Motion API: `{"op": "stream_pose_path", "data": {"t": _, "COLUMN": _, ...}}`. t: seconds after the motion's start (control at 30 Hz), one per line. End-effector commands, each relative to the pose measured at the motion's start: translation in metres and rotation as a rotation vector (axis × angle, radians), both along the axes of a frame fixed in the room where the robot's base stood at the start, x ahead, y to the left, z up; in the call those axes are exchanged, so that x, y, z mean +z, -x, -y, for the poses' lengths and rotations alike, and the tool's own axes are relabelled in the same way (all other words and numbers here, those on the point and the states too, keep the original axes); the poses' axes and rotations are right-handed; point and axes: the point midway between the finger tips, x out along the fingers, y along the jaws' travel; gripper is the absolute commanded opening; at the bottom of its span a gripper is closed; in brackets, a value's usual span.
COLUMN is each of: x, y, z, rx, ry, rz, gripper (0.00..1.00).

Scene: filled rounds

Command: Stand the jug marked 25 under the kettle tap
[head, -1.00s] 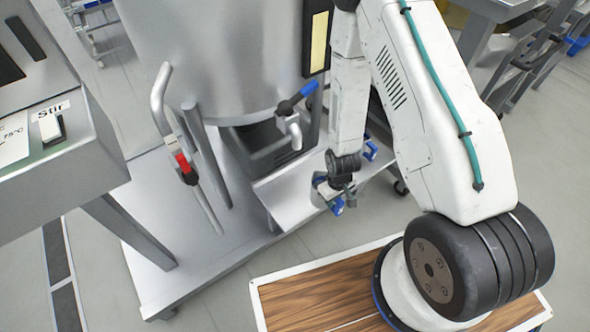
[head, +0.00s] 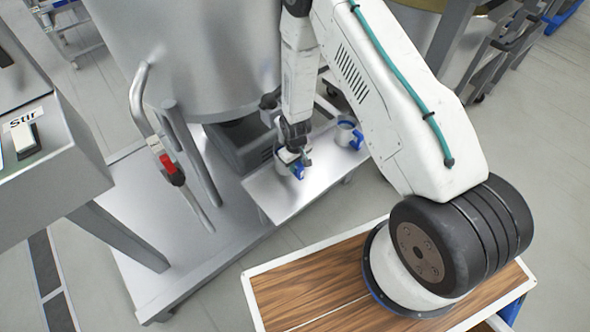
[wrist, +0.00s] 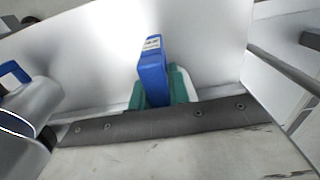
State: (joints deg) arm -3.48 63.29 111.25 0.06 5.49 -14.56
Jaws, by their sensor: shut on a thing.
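My gripper (head: 294,150) is shut on the blue handle of a metal jug (head: 298,172). The jug is over the steel shelf (head: 273,201) at the kettle's foot; I cannot tell whether it touches the shelf. In the wrist view the blue handle (wrist: 153,72) is between my gripper's green fingertips (wrist: 157,90); its label is too small to read. The kettle tap (head: 269,101) is mostly hidden behind my arm, so its line over the jug is unclear. A second jug with a blue handle (head: 346,133) stands farther right on the shelf, at the left in the wrist view (wrist: 32,100).
The large steel kettle (head: 185,60) stands behind the shelf. A pipe with a red-handled valve (head: 171,170) is to its left. A control box marked Stir (head: 60,150) is at the left. The front of the shelf is bare.

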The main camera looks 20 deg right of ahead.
Motion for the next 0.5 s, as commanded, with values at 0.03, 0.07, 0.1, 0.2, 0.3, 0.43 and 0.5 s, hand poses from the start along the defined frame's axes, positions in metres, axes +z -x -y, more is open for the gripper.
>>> {"op": "stream_pose_path", "data": {"t": 0.03, "x": -0.004, "y": -0.003, "z": -0.001, "rx": 0.001, "ry": 0.0, "rz": -0.001, "gripper": 0.0}}
{"op": "stream_pose_path", "data": {"t": 0.07, "x": -0.009, "y": -0.002, "z": -0.001, "rx": 0.0, "ry": 0.0, "rz": -0.002, "gripper": 0.0}}
{"op": "stream_pose_path", "data": {"t": 0.1, "x": -0.016, "y": -0.001, "z": -0.001, "rx": 0.0, "ry": 0.0, "rz": -0.003, "gripper": 0.0}}
{"op": "stream_pose_path", "data": {"t": 0.2, "x": -0.031, "y": -0.002, "z": -0.001, "rx": 0.0, "ry": 0.001, "rz": -0.002, "gripper": 0.0}}
{"op": "stream_pose_path", "data": {"t": 0.3, "x": -0.036, "y": -0.002, "z": -0.001, "rx": 0.0, "ry": 0.0, "rz": -0.001, "gripper": 0.0}}
{"op": "stream_pose_path", "data": {"t": 0.43, "x": -0.035, "y": -0.002, "z": -0.001, "rx": 0.0, "ry": 0.0, "rz": 0.0, "gripper": 0.0}}
{"op": "stream_pose_path", "data": {"t": 0.5, "x": -0.036, "y": -0.002, "z": -0.001, "rx": 0.0, "ry": 0.0, "rz": 0.0, "gripper": 0.0}}
